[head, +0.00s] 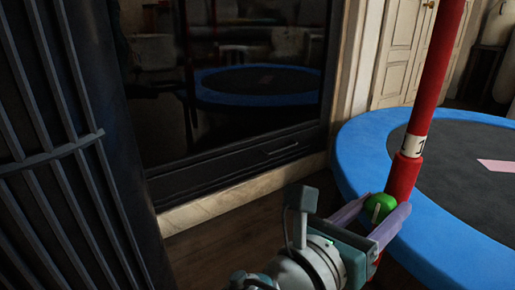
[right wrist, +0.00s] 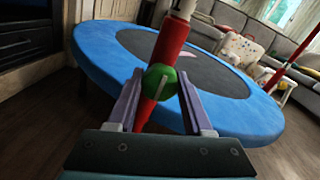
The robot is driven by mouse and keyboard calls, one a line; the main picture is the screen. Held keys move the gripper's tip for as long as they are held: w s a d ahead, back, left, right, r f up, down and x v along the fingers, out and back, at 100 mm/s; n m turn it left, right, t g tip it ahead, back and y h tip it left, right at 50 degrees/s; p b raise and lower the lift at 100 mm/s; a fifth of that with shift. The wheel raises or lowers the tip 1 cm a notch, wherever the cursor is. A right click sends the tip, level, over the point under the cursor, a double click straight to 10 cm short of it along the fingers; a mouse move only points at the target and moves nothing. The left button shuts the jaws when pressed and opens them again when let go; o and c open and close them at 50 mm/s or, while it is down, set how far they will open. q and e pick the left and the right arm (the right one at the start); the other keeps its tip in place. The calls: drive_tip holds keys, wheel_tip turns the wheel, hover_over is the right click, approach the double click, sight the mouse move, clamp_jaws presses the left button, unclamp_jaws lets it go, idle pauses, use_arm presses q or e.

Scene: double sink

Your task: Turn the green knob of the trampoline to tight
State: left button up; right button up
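The green knob (head: 379,207) sits low on the red post of the trampoline (head: 361,153) and bears a white line. In the right wrist view the knob (right wrist: 160,79) shows its line close to upright, tilted slightly. My right gripper (head: 386,203) has its two purple fingers on either side of the knob. In the right wrist view this gripper (right wrist: 160,76) is open, with the knob between its fingertips. Whether a finger touches the knob I cannot tell. My left gripper is not in view. No tight marking is readable.
The red post (head: 430,85) rises beside the blue trampoline rim, with a white label (head: 412,145) above the knob. A dark glass-fronted cabinet (head: 250,80) stands behind at the left. Sofas (right wrist: 235,35) stand beyond the trampoline. Wooden floor (head: 225,245) lies clear between cabinet and trampoline.

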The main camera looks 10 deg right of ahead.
clamp_jaws()
drive_tip(key=shift+m, duration=0.4)
drive_tip(key=m, duration=0.3)
drive_tip(key=shift+m, duration=0.4)
drive_tip(key=m, duration=1.3)
drive_tip(key=shift+m, duration=0.3)
